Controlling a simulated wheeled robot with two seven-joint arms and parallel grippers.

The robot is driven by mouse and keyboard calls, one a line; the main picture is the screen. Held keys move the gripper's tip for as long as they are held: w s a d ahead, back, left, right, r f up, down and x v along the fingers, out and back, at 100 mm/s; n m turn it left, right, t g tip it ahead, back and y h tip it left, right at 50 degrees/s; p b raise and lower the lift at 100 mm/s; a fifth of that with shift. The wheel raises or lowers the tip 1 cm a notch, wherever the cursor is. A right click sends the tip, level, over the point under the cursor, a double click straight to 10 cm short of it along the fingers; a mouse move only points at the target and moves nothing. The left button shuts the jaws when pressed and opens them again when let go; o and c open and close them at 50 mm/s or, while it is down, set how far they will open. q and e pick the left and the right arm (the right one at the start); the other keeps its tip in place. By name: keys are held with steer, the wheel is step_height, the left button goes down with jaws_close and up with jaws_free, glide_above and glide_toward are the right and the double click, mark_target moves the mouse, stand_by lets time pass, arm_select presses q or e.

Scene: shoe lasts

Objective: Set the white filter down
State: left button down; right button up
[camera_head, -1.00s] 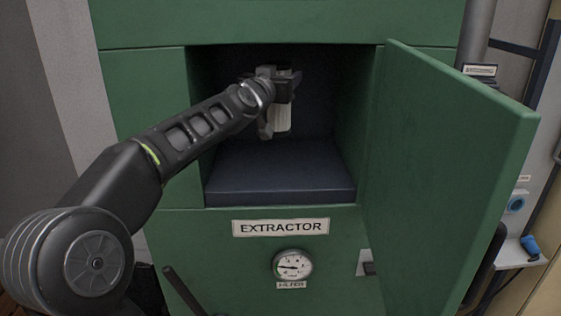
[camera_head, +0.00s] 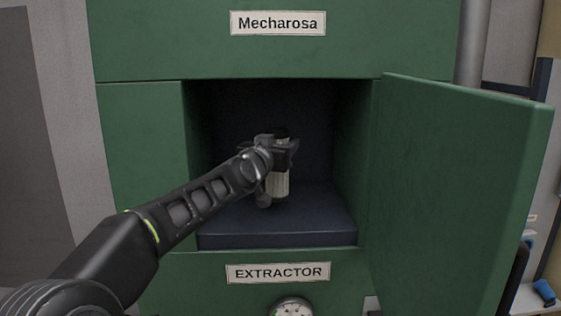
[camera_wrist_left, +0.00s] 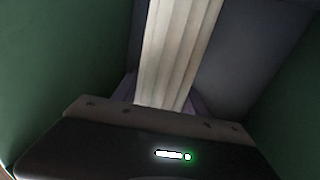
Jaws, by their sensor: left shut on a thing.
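The white filter (camera_head: 278,184) is a pale ribbed cylinder, upright inside the open compartment of the green extractor (camera_head: 140,150). My left gripper (camera_head: 276,172) is shut on it, with the wrist and fingers hiding its upper part. The filter's lower end appears close to the dark compartment floor (camera_head: 300,225); I cannot tell whether it touches. In the left wrist view the filter (camera_wrist_left: 178,50) shows as a ribbed white column beyond the gripper body. My right gripper is not in view.
The green door (camera_head: 450,180) stands open on the right. The compartment's side walls flank my left arm, and there is free floor around the filter. An EXTRACTOR label (camera_head: 278,272) and a gauge (camera_head: 292,308) sit below the opening. A blue object (camera_head: 544,291) lies far right.

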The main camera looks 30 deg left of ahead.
arm_select(q)
step_height(320, 180, down, 4)
steer(key=shift+r+b, duration=0.25)
steer(key=shift+b, duration=1)
steer(key=shift+r, duration=0.15)
steer(key=c, duration=0.6)
jaws_free()
steer(key=shift+f, duration=0.2)
steer(key=shift+r, duration=0.2)
steer(key=v, duration=1.2)
steer(key=shift+p, duration=0.35)
